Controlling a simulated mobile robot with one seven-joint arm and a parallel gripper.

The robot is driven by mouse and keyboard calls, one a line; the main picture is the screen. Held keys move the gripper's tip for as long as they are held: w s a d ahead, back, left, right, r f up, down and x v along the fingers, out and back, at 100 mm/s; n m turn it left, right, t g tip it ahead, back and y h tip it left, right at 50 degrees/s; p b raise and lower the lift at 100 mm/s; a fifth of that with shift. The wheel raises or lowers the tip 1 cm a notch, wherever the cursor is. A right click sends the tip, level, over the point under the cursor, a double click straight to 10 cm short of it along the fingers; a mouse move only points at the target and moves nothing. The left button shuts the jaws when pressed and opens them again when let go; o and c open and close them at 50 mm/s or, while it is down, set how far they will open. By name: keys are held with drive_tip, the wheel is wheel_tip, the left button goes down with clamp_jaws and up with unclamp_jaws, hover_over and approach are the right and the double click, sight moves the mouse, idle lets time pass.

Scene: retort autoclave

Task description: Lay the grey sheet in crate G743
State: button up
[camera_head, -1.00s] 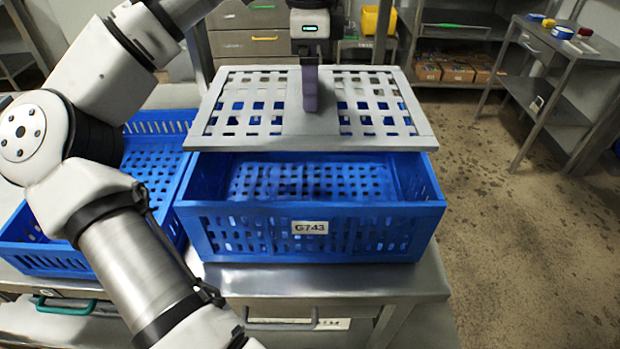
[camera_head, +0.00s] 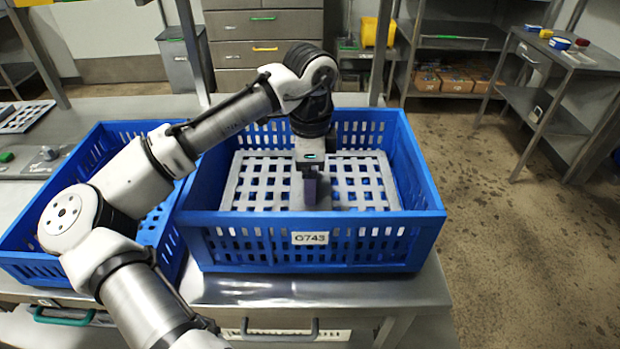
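The grey sheet (camera_head: 245,185), a flat plate with square holes, is inside the blue crate G743 (camera_head: 309,239), below its rim. It looks about level; I cannot tell whether it rests on the crate's floor. My gripper (camera_head: 311,196) points down into the crate at the sheet's solid middle strip. Its dark purple fingers look closed together there, on a part of the sheet that they hide. The white label G743 is on the crate's front wall.
Another blue crate (camera_head: 40,262) stands at the left, partly behind my arm. Both crates stand on a steel table (camera_head: 420,288). Another perforated sheet (camera_head: 25,115) lies at the far left. A side table (camera_head: 570,55) with small coloured items stands at the right, beyond open floor.

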drive_tip(key=shift+f, duration=0.95)
drive_tip(key=shift+f, duration=0.35)
drive_tip(key=shift+f, duration=0.25)
drive_tip(key=o, duration=1.2)
wheel_tip(320, 180, up, 13)
drive_tip(key=shift+r+b, duration=0.15)
drive_tip(key=shift+b, duration=0.3)
